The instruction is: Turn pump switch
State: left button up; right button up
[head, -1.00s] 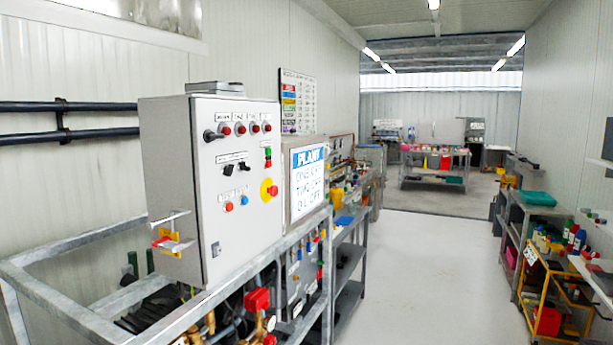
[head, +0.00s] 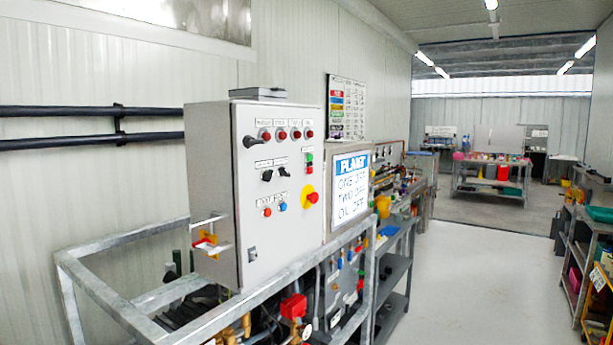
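A grey control cabinet (head: 214,158) stands left of the picture's middle, above a metal frame. Its front panel has a black rotary switch (head: 252,141) at the upper left, beside a row of red lamps (head: 295,134). Two smaller black switches (head: 275,174) sit below them. A red emergency stop knob on a yellow ring (head: 311,197) is at the panel's right. A sign (head: 352,187) right of the cabinet reads "PLANT", "ONE OFF", "TWO OFF", "OIL OFF". Neither of my grippers shows.
A galvanised rail frame (head: 110,297) surrounds the pump equipment in front of and below the cabinet. Open floor (head: 480,285) runs to the right. Shelves (head: 603,240) line the right side, and a loaded bench (head: 492,176) stands at the back.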

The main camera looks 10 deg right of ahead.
aim_at(267, 175)
jog(key=z, duration=0.05)
jog(key=i, duration=1.15)
jog(key=u, duration=0.7)
